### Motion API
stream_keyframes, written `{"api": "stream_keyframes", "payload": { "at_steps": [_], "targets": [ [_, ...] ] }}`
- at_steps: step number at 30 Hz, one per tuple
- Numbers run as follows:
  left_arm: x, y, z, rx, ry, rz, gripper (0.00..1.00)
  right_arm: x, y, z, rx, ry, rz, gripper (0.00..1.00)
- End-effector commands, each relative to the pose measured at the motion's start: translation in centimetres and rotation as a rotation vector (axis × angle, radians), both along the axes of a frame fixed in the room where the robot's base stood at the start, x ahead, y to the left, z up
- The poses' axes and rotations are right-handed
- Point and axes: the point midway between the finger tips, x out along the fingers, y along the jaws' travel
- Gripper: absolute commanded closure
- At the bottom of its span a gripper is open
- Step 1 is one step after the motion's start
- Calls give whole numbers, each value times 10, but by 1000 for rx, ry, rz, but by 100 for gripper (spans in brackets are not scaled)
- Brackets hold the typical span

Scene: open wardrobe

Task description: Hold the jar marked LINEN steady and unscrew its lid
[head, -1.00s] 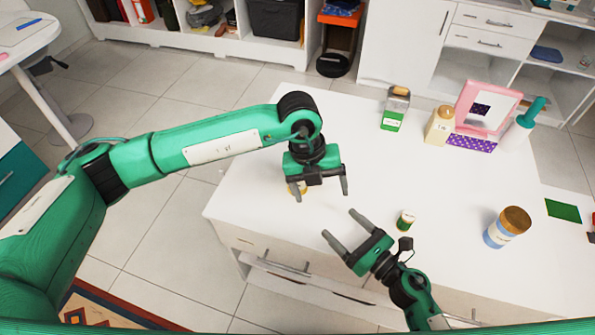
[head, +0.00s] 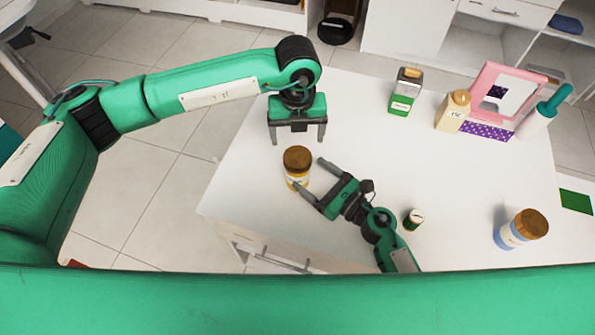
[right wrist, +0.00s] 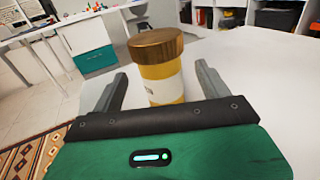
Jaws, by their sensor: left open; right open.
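A yellow jar with a brown screw lid (head: 297,158) and a white label stands upright near the table's left edge. It also shows in the right wrist view (right wrist: 160,85), its label turned partly away and not readable. My right gripper (head: 309,174) is open, one finger on each side of the jar's body, with gaps visible in the wrist view. My left gripper (head: 298,141) is open and empty, fingers pointing down, just beyond the lid in the head view. A second jar (head: 520,229), blue and white with a brown lid, stands at the right; its label is unreadable.
A small green-and-white container (head: 413,219) stands right of my right forearm. A green-labelled bottle (head: 404,92), a cream bottle (head: 453,111), a pink-framed mirror (head: 508,90) and a teal-topped bottle (head: 543,112) stand at the back. The table's middle is clear.

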Motion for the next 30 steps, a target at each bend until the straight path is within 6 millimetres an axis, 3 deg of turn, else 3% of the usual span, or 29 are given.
{"api": "stream_keyframes", "payload": {
  "at_steps": [10, 23, 30],
  "targets": [
    [0, 0, 0, -1, 0, -1, 17, 36, 39, 0, 2, 1, -1, 23],
    [0, 0, 0, -1, 0, -1, 17, 41, 45, 0, 1, 1, 0, 23],
    [0, 0, 0, -1, 0, -1, 17, 41, 45, 0, 1, 1, 0, 70]
  ]
}}
